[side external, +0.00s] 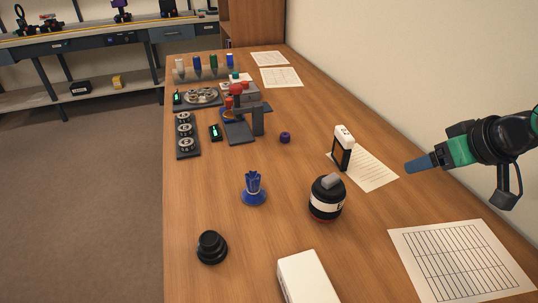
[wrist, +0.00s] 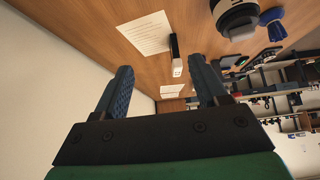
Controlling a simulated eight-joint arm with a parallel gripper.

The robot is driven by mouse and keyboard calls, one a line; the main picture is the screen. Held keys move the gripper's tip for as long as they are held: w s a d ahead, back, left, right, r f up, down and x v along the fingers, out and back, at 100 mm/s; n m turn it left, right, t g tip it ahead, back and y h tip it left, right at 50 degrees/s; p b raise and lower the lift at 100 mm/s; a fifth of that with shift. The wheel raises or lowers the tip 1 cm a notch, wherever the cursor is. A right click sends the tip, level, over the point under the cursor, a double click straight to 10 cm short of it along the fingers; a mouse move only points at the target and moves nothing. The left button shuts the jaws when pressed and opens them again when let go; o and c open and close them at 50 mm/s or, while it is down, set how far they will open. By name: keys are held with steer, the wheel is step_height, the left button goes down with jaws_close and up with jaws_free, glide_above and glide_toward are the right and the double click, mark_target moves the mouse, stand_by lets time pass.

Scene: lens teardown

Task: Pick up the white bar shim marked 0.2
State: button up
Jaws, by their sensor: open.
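An upright block with a white top and black lower part (side external: 343,147) stands on the edge of a lined sheet. Small marks on its white top are too small to read, so I cannot tell whether it is the 0.2 bar shim. It also shows in the wrist view (wrist: 176,68), beyond my fingers and nearer the right one. My gripper (side external: 410,166) is right of the block in the side view, apart from it and above the table. In the wrist view my gripper (wrist: 160,66) has its two blue fingers spread, with nothing between them.
A black-and-white lens barrel (side external: 327,205) with a grey piece on top stands in front of the block. A blue holder (side external: 253,190), a black knob-like part (side external: 211,248) and a white box (side external: 306,278) stand nearby. Trays and tools fill the far left. A wall runs along the right.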

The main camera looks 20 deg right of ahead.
mark_target(346, 133)
steer(key=w+f+t, duration=0.1)
steer(key=w+t, duration=0.1)
steer(key=w, duration=0.3)
steer(key=w+a+f+t+h, duration=0.1)
steer(key=w+f+t, duration=0.1)
steer(key=w, duration=0.3)
steer(key=w+a+f+m+t, duration=0.1)
steer(key=w+f, duration=0.1)
steer(key=w, duration=0.3)
steer(key=shift+f+t, duration=0.1)
steer(key=shift+t, duration=0.3)
steer(key=shift+w+a+f, duration=0.1)
steer(key=shift+w+f, duration=0.15)
steer(key=shift+f, duration=0.1)
steer(key=shift+x, duration=2.75)
jaws_close()
